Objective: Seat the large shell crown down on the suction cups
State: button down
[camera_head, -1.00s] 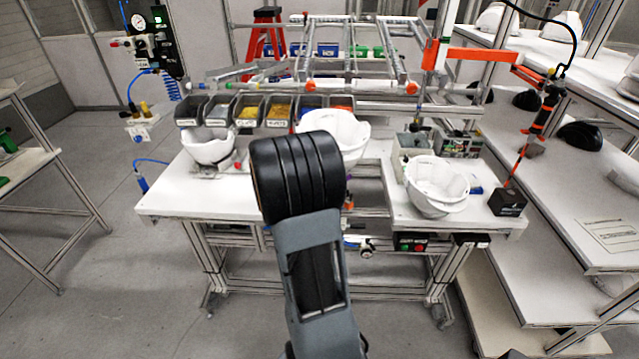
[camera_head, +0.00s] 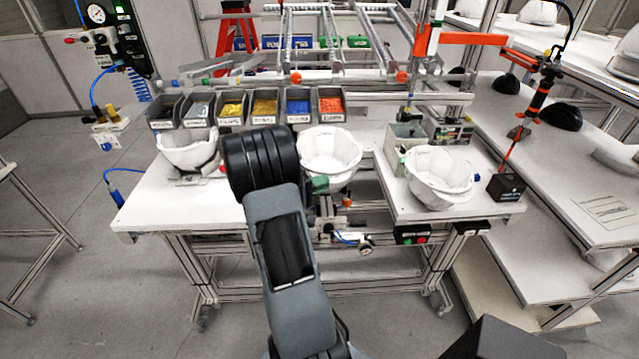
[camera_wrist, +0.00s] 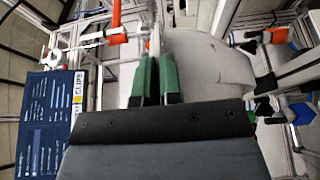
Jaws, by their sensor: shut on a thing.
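A white shell (camera_head: 331,150), which I take to be the large shell, is at the middle of the bench, open side up and crown down. My gripper is shut on its near edge. The shell appears to hang at the bench's front edge. I cannot make out suction cups under it; the shell and my arm hide that area.
Another white shell (camera_head: 188,150) sits on a fixture at the bench's left. Nested white shells (camera_head: 440,180) stand on the right bench (camera_head: 480,210). Several small-parts bins (camera_head: 250,108) line the back. A black block (camera_head: 506,187) with an orange-black tool stands at right.

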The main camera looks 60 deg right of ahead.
jog(key=shift+a+r+p, duration=0.1)
jog(key=shift+r+p, duration=0.05)
jog(key=shift+p, duration=0.5)
jog(key=w+d+f, duration=0.1)
jog(key=w+d, duration=0.1)
jog(key=d, duration=0.1)
jog(key=w+d+f, duration=0.1)
jog(key=shift+w+d+f, duration=0.1)
jog(key=shift+d+f, duration=0.2)
jog(key=shift+f, duration=0.05)
jog(key=shift+w+d+f+b, duration=0.1)
jog(key=shift+d+f+b, duration=0.05)
jog(key=shift+f+b, duration=0.85)
jog(key=shift+f, duration=0.95)
jog(key=c, duration=1.2)
grip_release()
jog(key=shift+f, duration=0.1)
